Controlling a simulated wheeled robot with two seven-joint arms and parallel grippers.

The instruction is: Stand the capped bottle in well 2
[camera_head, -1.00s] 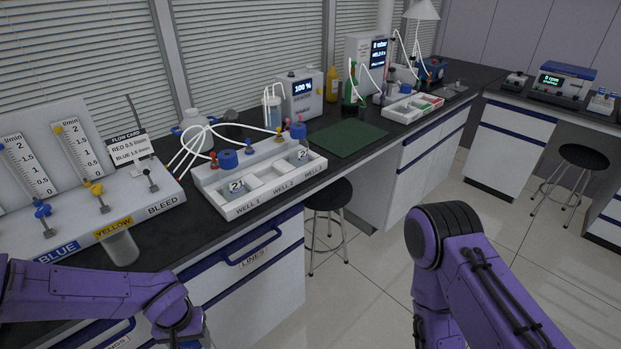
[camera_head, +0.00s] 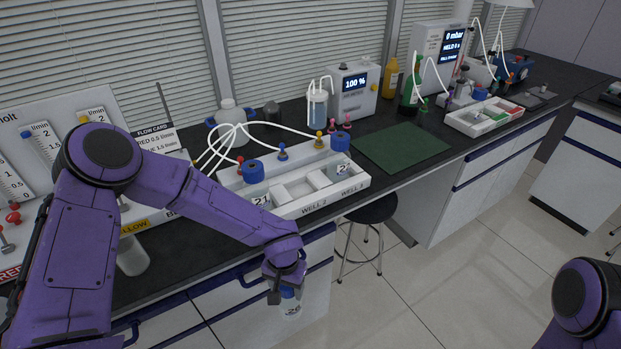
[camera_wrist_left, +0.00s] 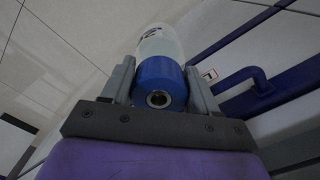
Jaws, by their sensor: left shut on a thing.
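My left gripper (camera_head: 283,291) is shut on a clear bottle (camera_head: 291,307) with a blue cap, held in front of the bench, below the worktop edge. In the left wrist view the blue cap (camera_wrist_left: 160,82) sits between the two fingers and the bottle body points away. The white well rack (camera_head: 350,186) stands on the bench above and behind the gripper. Its well 2 (camera_head: 298,191), in the middle, looks empty. Blue-capped bottles stand at well 1 (camera_head: 253,172) and well 3 (camera_head: 341,142). My right gripper is out of view.
White tubes (camera_head: 285,128) loop over the back of the rack. The flow panel (camera_head: 45,135) is at the left, partly behind my left arm. A green mat (camera_head: 400,147) lies right of the rack. A blue drawer handle (camera_wrist_left: 245,88) and a stool (camera_head: 372,210) are near.

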